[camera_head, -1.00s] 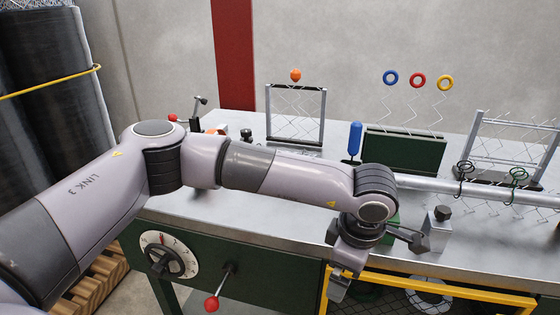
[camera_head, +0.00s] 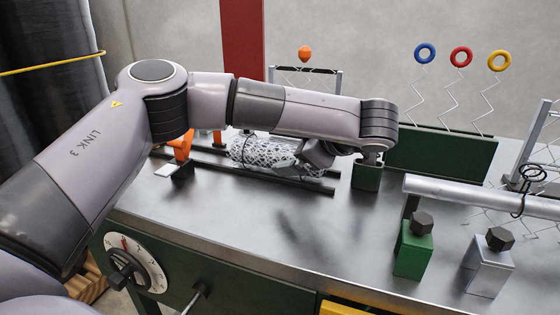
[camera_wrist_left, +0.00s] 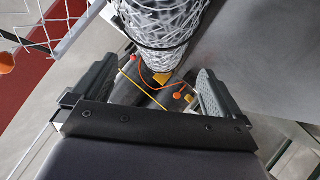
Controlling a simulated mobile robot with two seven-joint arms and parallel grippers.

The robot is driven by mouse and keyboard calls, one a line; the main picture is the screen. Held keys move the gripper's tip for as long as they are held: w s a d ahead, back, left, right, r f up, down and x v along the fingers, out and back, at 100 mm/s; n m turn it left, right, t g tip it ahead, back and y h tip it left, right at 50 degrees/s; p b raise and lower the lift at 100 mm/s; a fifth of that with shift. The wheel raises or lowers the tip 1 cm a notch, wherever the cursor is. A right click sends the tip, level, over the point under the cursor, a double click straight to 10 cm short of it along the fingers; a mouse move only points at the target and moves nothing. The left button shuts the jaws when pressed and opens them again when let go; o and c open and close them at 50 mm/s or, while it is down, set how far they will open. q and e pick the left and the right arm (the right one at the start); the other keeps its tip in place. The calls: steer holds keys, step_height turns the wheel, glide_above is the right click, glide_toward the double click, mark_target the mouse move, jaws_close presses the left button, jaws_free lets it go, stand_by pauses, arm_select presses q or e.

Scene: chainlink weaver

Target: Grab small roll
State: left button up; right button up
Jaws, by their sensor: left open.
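The small roll (camera_head: 248,150) is a cylinder of wire mesh lying on dark rails on the bench top, left of centre in the head view. My left forearm and gripper cover part of it. In the left wrist view the mesh roll (camera_wrist_left: 168,28) stretches from the top edge down between my fingers' line, with its near end just beyond them. My left gripper (camera_head: 287,158) is beside the roll's right part in the head view. In the wrist view the left gripper (camera_wrist_left: 157,90) has its two fingers wide apart with nothing gripped. I cannot tell whether it touches the roll.
Dark rails (camera_head: 305,182) run under the roll. An orange bracket (camera_head: 181,148) stands to its left. A green block (camera_head: 414,248) and a grey block (camera_head: 488,265) stand at the front right. A green stand (camera_head: 440,155) is behind them.

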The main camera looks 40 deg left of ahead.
mark_target(283, 149)
arm_select(q)
steer(key=x, duration=0.4)
steer(key=shift+w+a+f, duration=0.15)
steer(key=shift+a+f, duration=0.1)
steer(key=shift+w+a+f, duration=0.15)
steer(key=shift+a, duration=0.2)
steer(key=c, duration=1.2)
steer(key=shift+c, duration=0.2)
